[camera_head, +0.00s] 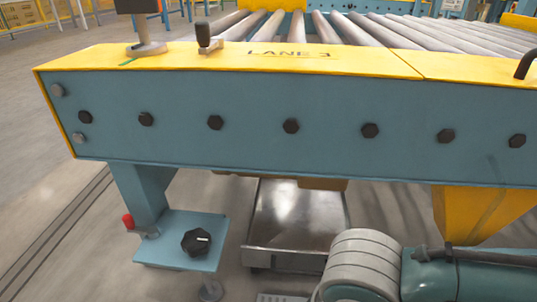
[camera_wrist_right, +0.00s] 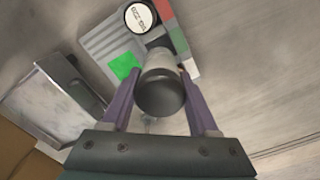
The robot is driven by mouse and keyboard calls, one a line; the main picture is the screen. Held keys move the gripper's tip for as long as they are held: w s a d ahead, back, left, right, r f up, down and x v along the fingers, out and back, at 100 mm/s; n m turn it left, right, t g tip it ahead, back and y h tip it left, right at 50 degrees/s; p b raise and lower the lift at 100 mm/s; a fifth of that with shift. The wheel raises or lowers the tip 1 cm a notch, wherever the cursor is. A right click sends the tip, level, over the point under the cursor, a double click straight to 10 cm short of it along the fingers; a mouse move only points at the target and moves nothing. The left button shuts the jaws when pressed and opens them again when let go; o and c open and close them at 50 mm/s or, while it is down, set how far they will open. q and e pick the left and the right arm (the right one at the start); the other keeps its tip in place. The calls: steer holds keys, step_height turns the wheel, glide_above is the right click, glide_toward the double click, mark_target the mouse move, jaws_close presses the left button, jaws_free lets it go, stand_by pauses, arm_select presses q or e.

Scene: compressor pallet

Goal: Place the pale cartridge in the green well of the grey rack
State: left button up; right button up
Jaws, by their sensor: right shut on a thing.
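In the right wrist view, my right gripper (camera_wrist_right: 161,80) is shut on the pale cartridge (camera_wrist_right: 158,62), with one purple finger on each side. The cartridge's dark round end faces the camera. The grey rack (camera_wrist_right: 100,40) lies beyond it. The green well (camera_wrist_right: 124,66) shows as a bright green square just left of the cartridge, and the two are apart in the picture. The cartridge hides part of the rack. In the head view my right arm shows at the bottom right, but its gripper is out of frame. My left gripper is in neither view.
A round black-and-white labelled piece (camera_wrist_right: 139,17) sits at the rack's far end, and red and green patches line its right side. A steel tray (camera_head: 297,215) lies under the blue and yellow conveyor frame (camera_head: 250,110). A blue foot plate with a black knob (camera_head: 196,242) stands left.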

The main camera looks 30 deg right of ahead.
steer(key=f+b, duration=0.2)
steer(key=f, duration=0.2)
steer(key=f+b, duration=0.3)
steer(key=shift+a+f, duration=0.2)
steer(key=shift+f, duration=0.15)
step_height(320, 180, down, 4)
steer(key=b, duration=0.4)
steer(key=shift+f, duration=0.25)
steer(key=shift+r, duration=0.15)
steer(key=shift+f, duration=0.2)
steer(key=o, duration=1.4)
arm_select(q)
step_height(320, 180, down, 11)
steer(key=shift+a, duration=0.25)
